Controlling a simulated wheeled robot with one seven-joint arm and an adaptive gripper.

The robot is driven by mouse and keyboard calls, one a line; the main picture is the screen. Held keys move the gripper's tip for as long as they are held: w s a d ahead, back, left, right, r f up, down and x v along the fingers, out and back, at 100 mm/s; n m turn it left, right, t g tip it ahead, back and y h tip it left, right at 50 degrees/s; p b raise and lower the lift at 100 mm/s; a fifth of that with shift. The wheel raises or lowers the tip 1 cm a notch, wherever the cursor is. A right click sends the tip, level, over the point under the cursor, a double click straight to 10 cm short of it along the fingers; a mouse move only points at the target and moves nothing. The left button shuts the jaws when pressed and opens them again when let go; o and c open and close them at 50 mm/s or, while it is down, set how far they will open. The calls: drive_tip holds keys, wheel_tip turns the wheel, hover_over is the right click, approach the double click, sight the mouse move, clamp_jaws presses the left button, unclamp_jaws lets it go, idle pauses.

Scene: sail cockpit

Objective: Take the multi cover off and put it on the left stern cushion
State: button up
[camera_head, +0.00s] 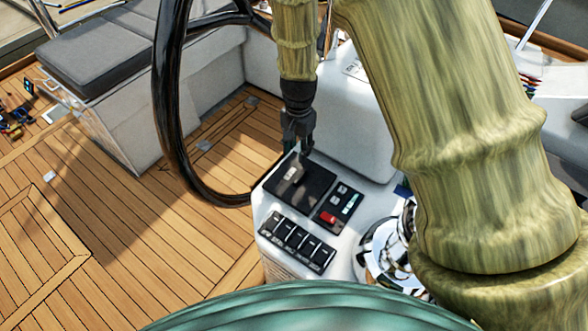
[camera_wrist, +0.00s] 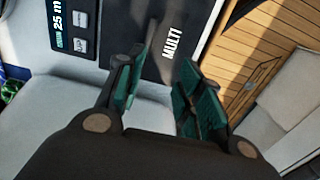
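The multi cover (camera_head: 298,183) is a dark, flat cover on top of the white helm console. In the wrist view the cover (camera_wrist: 176,22) shows its "MULTI" label, just beyond the fingertips. My gripper (camera_head: 303,148) points down at the cover's far edge. In the wrist view my gripper (camera_wrist: 158,72) is open, with a gap between its green pads and nothing held. Whether a finger touches the cover cannot be told. A dark grey cushion (camera_head: 88,62) lies on the bench at upper left; it seems to be the left stern cushion.
A black steering wheel (camera_head: 168,100) stands between the console and the bench. Beside the cover are a display panel with a red button (camera_head: 328,217) and a row of black switches (camera_head: 297,243). The teak floor (camera_head: 130,220) at left is mostly clear.

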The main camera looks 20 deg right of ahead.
sight(300, 174)
drive_tip(key=s+f, duration=0.2)
drive_tip(key=s, duration=0.1)
drive_tip(key=shift+s+a+f+p, duration=0.1)
drive_tip(key=shift+s+p, duration=0.2)
drive_tip(key=shift+p, duration=0.05)
drive_tip(key=f, duration=0.1)
drive_tip(key=w+f, duration=0.1)
drive_tip(key=f+p, duration=0.1)
drive_tip(key=f, duration=0.1)
drive_tip(key=shift+w+f, duration=0.1)
drive_tip(key=shift+w, duration=0.2)
drive_tip(key=shift+s+d+f+p, duration=0.2)
drive_tip(key=shift+f+p, duration=0.2)
drive_tip(key=shift+f, duration=0.3)
drive_tip(key=shift+s+f, duration=0.15)
drive_tip(key=shift+s, duration=0.55)
drive_tip(key=shift+w+f, duration=0.5)
drive_tip(key=shift+w, duration=0.1)
drive_tip(key=shift+c, duration=0.4)
drive_tip(key=shift+s+r, duration=0.25)
drive_tip(key=shift+s, duration=0.05)
drive_tip(key=c, duration=0.7)
drive_tip(key=shift+w, duration=0.1)
clamp_jaws()
drive_tip(key=shift+f, duration=0.1)
